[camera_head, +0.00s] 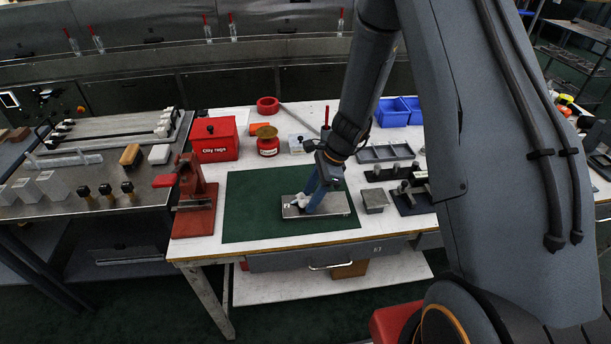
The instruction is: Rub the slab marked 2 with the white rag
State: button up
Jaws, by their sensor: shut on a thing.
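A flat grey metal slab (337,204) lies on the green mat (250,214) on the white bench. Any number on it is too small to read or is covered. My gripper (307,203) points down over the left half of the slab. Its blue fingers are shut on the white rag (301,199), a small crumpled bundle low at the fingertips. The rag appears to be against the slab's top, but I cannot tell for certain whether it touches. The fingers and rag hide part of the slab.
A small grey block (374,199) and a dark fixture (411,196) stand right of the mat. A red press (194,205) stands at its left. A red rag box (215,139), a red tin (268,146) and a grey tray (385,152) are behind. The mat's front left is clear.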

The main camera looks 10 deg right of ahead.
jog(key=shift+a, duration=0.45)
jog(key=shift+a+r, duration=0.2)
jog(key=shift+a, duration=0.05)
jog(key=shift+w+d+r+p, duration=0.1)
jog(key=shift+r+p, duration=0.5)
jog(key=shift+r, duration=0.3)
jog(key=shift+r+p, duration=0.3)
notch_tip(320, 180, up, 5)
jog(key=p, duration=0.4)
jog(key=shift+r, duration=0.1)
